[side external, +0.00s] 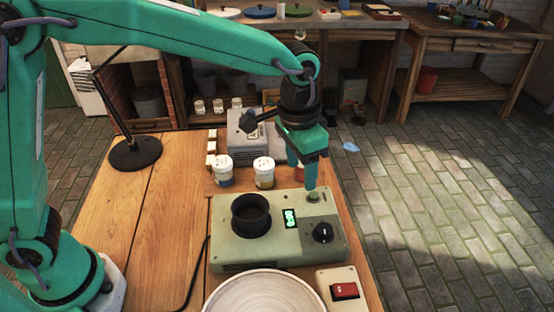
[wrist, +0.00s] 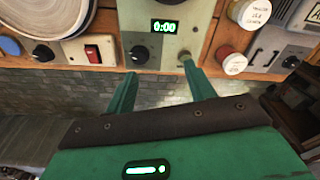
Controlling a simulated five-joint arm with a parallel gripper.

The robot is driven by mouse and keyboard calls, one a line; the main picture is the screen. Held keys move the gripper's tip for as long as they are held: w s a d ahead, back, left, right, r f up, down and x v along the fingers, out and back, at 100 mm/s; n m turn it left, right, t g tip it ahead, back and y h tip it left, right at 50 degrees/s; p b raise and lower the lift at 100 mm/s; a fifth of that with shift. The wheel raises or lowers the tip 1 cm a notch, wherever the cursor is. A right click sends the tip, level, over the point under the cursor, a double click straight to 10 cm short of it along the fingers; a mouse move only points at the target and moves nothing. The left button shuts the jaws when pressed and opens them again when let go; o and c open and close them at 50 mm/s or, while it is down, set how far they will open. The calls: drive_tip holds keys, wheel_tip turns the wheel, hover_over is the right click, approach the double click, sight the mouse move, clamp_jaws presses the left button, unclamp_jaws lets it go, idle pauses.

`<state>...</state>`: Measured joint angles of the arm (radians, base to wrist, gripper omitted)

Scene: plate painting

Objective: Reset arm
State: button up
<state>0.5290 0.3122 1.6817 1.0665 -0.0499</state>
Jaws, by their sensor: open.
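My gripper (side external: 303,178) hangs over the right back part of a grey-green device (side external: 235,262) on the wooden table. One fingertip is close to a round button (side external: 314,196) on its top; I cannot tell whether it touches. In the wrist view my gripper (wrist: 163,84) has its two green fingers spread with nothing between them. The button (wrist: 187,58) shows there near the right finger. The device's green display (wrist: 164,26) reads 0:00, and a black knob (wrist: 139,54) sits below it.
A pale round disc (side external: 265,295) and a red switch box (side external: 344,275) lie at the table's front. Paint jars (side external: 264,173) and a grey box (side external: 243,124) stand behind the device. A black lamp (side external: 135,152) stands back left. The table's left middle is clear.

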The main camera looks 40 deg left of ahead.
drive_tip(key=s+a+r+n+t, duration=0.1)
drive_tip(key=s+a+r, duration=0.25)
drive_tip(key=a, duration=0.35)
drive_tip(key=s+a+r+n+t, duration=0.1)
drive_tip(key=s+a+r+n, duration=0.2)
drive_tip(key=a, duration=0.4)
drive_tip(key=s+a+n+t, duration=0.1)
drive_tip(key=s+a+t, duration=0.1)
drive_tip(key=s+a, duration=0.7)
drive_tip(key=shift+s+a+f+t+y, duration=0.3)
drive_tip(key=shift+s+a+f+t, duration=0.1)
drive_tip(key=shift+s, duration=0.95)
